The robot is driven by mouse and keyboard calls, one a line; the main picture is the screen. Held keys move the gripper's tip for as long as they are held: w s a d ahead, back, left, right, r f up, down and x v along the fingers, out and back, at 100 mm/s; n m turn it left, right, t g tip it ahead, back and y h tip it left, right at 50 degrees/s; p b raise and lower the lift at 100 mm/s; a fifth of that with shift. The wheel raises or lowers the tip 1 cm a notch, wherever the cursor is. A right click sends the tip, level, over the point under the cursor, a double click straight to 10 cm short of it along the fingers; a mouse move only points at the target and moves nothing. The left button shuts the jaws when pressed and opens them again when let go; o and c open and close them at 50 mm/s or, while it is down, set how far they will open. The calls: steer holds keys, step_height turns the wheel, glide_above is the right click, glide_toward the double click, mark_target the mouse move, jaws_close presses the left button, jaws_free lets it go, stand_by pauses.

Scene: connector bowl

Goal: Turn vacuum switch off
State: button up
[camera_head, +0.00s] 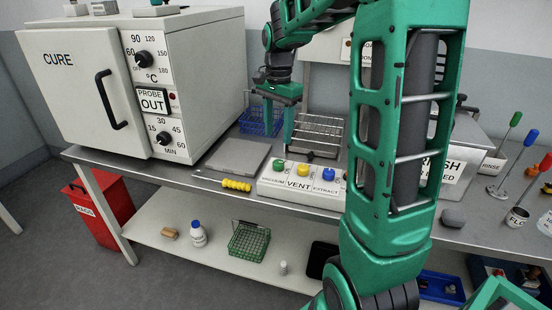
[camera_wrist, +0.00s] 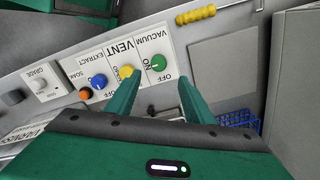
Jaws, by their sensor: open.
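The vacuum switch is a green round knob (camera_head: 281,166) at the left end of a white control panel (camera_head: 291,186) on the bench. It also shows in the wrist view (camera_wrist: 158,62), beside the words VACUUM, ON and OFF. Which way the knob is set is too small to tell. My gripper (camera_head: 288,142) points down just above and behind the knob. In the wrist view, the open fingers of my gripper (camera_wrist: 157,82) are empty and appear on either side of the knob's lower edge, apart from it.
A yellow knob (camera_head: 303,170) and a blue knob (camera_head: 328,174) sit to the right on the panel. A yellow-handled tool (camera_head: 236,185) lies left of it. A wire rack (camera_head: 318,132) and blue basket (camera_head: 262,119) stand behind. The cure oven (camera_head: 205,75) is at the left.

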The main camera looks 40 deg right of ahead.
mark_target(277, 162)
step_height(277, 162, down, 10)
stand_by(0.5)
steer(key=c, duration=1)
